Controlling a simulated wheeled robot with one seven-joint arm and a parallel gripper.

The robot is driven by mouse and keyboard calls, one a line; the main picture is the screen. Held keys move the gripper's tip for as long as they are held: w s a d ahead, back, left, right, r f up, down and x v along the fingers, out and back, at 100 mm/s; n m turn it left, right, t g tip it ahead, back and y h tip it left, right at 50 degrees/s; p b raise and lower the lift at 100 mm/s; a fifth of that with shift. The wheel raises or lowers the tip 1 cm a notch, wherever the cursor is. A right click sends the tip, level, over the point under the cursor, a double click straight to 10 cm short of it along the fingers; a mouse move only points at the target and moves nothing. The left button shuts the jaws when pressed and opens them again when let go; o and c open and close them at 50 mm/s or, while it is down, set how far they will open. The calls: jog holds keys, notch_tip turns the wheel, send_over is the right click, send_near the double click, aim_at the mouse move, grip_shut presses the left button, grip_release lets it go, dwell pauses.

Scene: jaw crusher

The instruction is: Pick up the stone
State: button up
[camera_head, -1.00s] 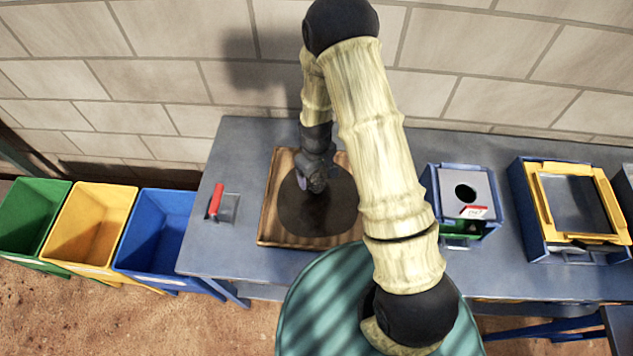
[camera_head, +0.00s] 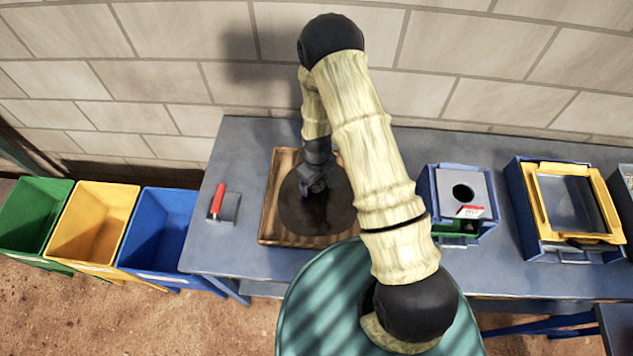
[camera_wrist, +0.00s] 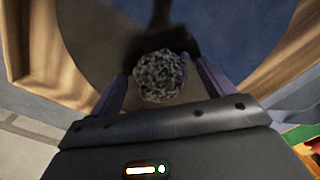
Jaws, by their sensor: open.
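The stone (camera_wrist: 160,76) is a rough, speckled grey lump in the wrist view, lying between the two fingers of my gripper (camera_wrist: 160,88). Gaps show between the stone and the fingers, which are apart on either side of it. In the head view my gripper (camera_head: 314,190) points down over the dark round patch in the wooden tray (camera_head: 268,217). The stone is hidden by my arm and gripper in the head view.
A blue box with a round hole (camera_head: 463,195) and a yellow-framed blue box (camera_head: 535,210) stand to the right on the blue table (camera_head: 225,155). A red-handled tool (camera_head: 217,200) lies left of the tray. Green (camera_head: 30,215), yellow (camera_head: 90,222) and blue (camera_head: 155,232) bins stand at the left.

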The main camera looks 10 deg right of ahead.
jog(key=c, duration=1.3)
notch_tip(320, 180, up, 10)
jog(key=shift+b, duration=1.2)
jog(key=shift+w, duration=0.1)
jog(key=shift+w+d+r+m, duration=0.15)
jog(key=shift+w+m, duration=0.05)
jog(key=shift+m, duration=0.1)
jog(key=w+d+r+m, duration=0.6)
jog(key=w+d+m, duration=0.2)
jog(key=d+m, duration=0.1)
jog(key=shift+r+m, duration=0.15)
jog(key=shift+m, duration=0.45)
